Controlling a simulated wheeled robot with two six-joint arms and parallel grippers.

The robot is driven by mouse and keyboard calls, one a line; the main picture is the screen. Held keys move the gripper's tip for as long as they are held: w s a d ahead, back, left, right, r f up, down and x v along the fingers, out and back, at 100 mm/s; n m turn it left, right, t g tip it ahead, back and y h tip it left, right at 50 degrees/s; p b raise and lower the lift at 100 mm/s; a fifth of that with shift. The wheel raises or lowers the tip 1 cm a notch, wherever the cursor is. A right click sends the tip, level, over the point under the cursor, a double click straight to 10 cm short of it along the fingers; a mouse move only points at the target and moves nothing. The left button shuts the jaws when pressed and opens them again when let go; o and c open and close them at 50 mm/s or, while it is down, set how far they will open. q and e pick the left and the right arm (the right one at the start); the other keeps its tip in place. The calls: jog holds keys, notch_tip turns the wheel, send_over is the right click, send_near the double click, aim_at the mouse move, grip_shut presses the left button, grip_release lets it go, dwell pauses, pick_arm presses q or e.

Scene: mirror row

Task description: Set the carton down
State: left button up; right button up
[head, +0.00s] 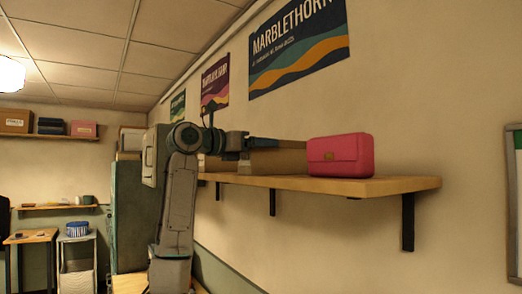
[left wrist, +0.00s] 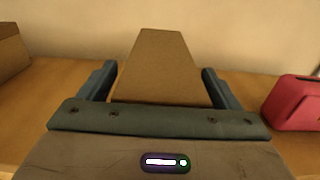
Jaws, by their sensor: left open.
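The carton (head: 275,161) is a plain brown box standing on the wooden wall shelf (head: 350,186), left of the pink bag. In the left wrist view the carton (left wrist: 155,62) is between the two fingers of my left gripper (left wrist: 157,85), with a visible gap at each side near the front. My left gripper (head: 272,143) is open and reaches over the shelf at the carton's upper part in the head view. The carton looks upright, with its base on the shelf (left wrist: 55,83). My right gripper is in neither view.
A pink bag (head: 340,155) stands right of the carton, close to my gripper's right side in the wrist view (left wrist: 296,103). Another brown box (left wrist: 10,50) stands to the left. The shelf's right end is bare. The wall is close behind.

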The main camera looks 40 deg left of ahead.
pick_arm(q)
jog(key=b+v, duration=0.9)
jog(key=v, duration=0.1)
jog(key=shift+s+a+b, duration=0.2)
jog(key=shift+s+b, duration=0.15)
jog(key=shift+b, duration=0.05)
jog(key=shift+f, duration=0.1)
